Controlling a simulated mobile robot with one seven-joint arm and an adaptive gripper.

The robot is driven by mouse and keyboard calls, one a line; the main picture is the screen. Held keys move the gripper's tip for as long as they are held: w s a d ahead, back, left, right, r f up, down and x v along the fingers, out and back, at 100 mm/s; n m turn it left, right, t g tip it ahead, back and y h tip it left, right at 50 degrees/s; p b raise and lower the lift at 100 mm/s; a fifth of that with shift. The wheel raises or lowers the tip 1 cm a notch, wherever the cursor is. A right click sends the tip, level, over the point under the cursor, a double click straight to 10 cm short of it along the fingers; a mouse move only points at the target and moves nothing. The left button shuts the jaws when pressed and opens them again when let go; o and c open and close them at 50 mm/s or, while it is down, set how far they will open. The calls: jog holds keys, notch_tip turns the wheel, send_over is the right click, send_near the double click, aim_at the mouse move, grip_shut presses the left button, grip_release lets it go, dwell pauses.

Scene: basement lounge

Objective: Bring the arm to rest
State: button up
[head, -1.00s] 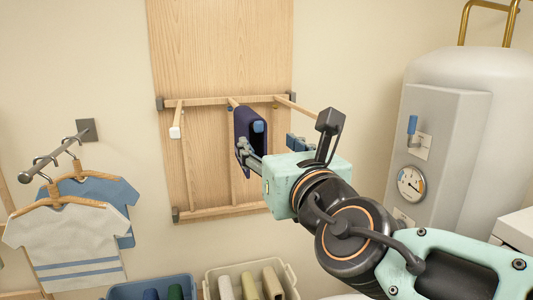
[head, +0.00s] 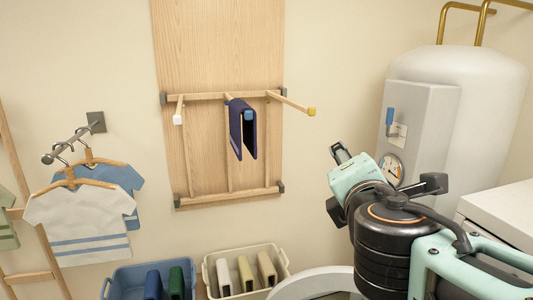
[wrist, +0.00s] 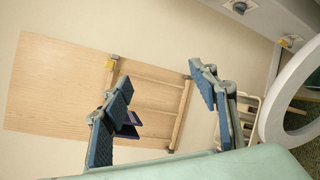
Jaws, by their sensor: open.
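My gripper (head: 342,153) is in the right half of the head view, in front of the grey tank housing and clear of the drying rack. In the wrist view my gripper (wrist: 158,82) has its two blue-padded fingers wide apart with nothing between them. A folded navy cloth (head: 236,128) hangs over the middle rail of the wooden drying rack (head: 230,198), well left of my gripper. In the wrist view, part of the cloth (wrist: 128,131) shows beside the left finger, in the background. My arm bends in from the lower right.
A white tank (head: 470,105) with a gauge stands close behind my gripper. A white appliance (head: 500,215) is at right. Blue (head: 120,290) and cream (head: 212,283) bins with folded cloths stand below the rack. Shirts (head: 85,215) hang at left.

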jog(key=s+d+f+m+g+h, duration=0.2)
jog(key=s+d+f+m+g, duration=0.45)
jog(key=f+m, duration=0.55)
jog(key=s+a+f+m+g+y, duration=0.45)
jog(key=s+a+f+m, duration=0.35)
jog(key=m, duration=0.3)
notch_tip(320, 180, up, 19)
jog(key=t+p, duration=0.1)
jog(key=p, duration=1.7)
jog(key=shift+s, duration=0.25)
jog(key=shift+a, duration=0.1)
